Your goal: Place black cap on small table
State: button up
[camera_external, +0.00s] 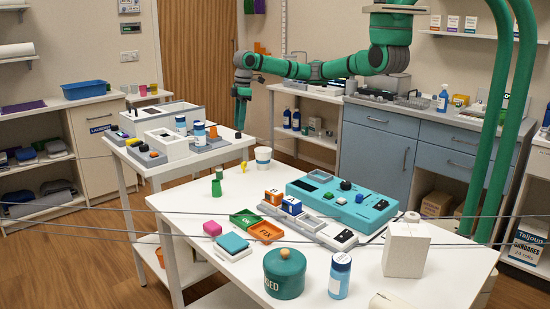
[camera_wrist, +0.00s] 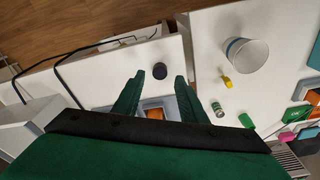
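A round black cap (camera_wrist: 159,71) sits on the white small table (camera_wrist: 110,68), near its edge, in the wrist view. In the outside view a small dark spot that looks like this cap (camera_external: 238,135) is on the right part of the small table (camera_external: 226,149). My gripper (camera_wrist: 159,76) is open and points down over the small table. The cap shows between its fingertips, with clear gaps on both sides and nothing held. In the outside view my gripper (camera_external: 241,114) hangs just above that spot. I cannot tell the exact height of the fingertips above the cap.
Grey trays (camera_external: 213,145) and white boxes with bottles fill the left of the small table. The larger front table (camera_external: 190,207) holds a white cup (camera_external: 263,158), a yellow piece (camera_external: 244,167), a teal device (camera_external: 375,208) and a lidded pot (camera_external: 285,275). A gap separates the tables.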

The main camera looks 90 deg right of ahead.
notch_tip(320, 180, up, 8)
jog(key=shift+s+d+r, duration=0.2)
jog(key=shift+s+r, duration=0.05)
jog(key=shift+s, duration=0.2)
